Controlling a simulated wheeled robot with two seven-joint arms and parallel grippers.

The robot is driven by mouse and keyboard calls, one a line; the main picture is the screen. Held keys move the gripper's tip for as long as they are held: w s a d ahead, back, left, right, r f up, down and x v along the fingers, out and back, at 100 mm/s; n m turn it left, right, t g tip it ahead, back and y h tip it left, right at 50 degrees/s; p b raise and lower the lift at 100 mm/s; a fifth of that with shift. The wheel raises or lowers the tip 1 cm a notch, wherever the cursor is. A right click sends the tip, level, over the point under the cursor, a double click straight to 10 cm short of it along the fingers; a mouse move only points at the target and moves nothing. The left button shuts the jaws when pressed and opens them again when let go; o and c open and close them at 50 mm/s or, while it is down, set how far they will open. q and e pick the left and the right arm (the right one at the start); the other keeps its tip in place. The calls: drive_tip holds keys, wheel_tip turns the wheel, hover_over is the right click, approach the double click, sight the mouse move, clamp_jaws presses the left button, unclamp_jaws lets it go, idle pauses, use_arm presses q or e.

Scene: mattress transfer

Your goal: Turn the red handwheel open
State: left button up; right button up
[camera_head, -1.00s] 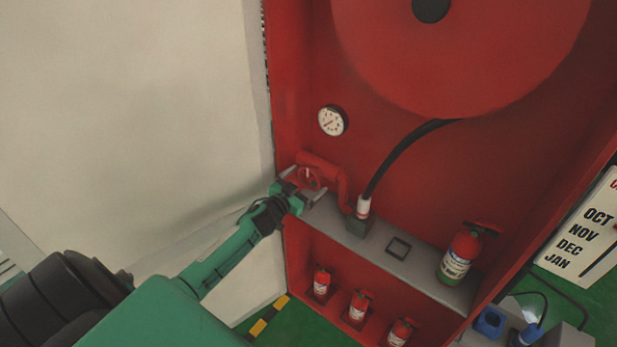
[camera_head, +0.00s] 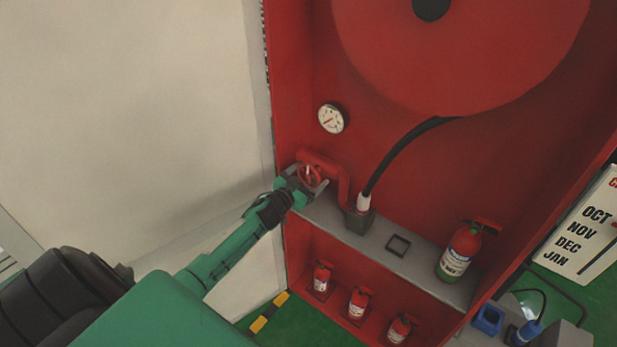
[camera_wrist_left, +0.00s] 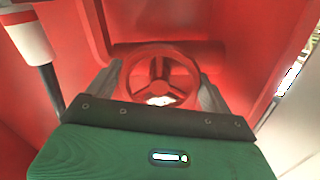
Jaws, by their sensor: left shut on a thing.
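The red handwheel (camera_head: 310,175) sits on a red pipe (camera_head: 335,168) at the left inside the red cabinet. My left gripper (camera_head: 308,187) is at the wheel, its fingers on either side of the rim and shut on it. In the left wrist view the spoked handwheel (camera_wrist_left: 160,78) lies between the two grey fingers of my left gripper (camera_wrist_left: 160,95). The far parts of the fingers are partly hidden by the wheel and the gripper body. My right gripper is not in view.
A pressure gauge (camera_head: 332,119) is above the pipe. A black hose (camera_head: 400,155) with a white-and-red nozzle stands right of the wheel. A fire extinguisher (camera_head: 463,250) stands on the grey shelf (camera_head: 425,271); several small ones are below. A pale panel (camera_head: 130,110) lies left.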

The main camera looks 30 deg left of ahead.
use_arm(q)
drive_tip(key=m+b, duration=0.1)
drive_tip(key=m, duration=0.1)
drive_tip(key=shift+f+m, duration=0.1)
drive_tip(key=shift+m, duration=0.3)
drive_tip(key=m+b, duration=0.1)
drive_tip(key=m, duration=0.1)
drive_tip(key=shift+m, duration=0.3)
drive_tip(key=m+b, duration=0.2)
drive_tip(key=m, duration=0.4)
drive_tip(key=shift+m+b, duration=0.3)
drive_tip(key=m+b, duration=0.2)
drive_tip(key=m, duration=0.9)
drive_tip(key=shift+m+b, duration=0.3)
drive_tip(key=shift+b, duration=0.1)
drive_tip(key=o, duration=0.9)
drive_tip(key=shift+r, duration=0.2)
drive_tip(key=shift+c, duration=0.2)
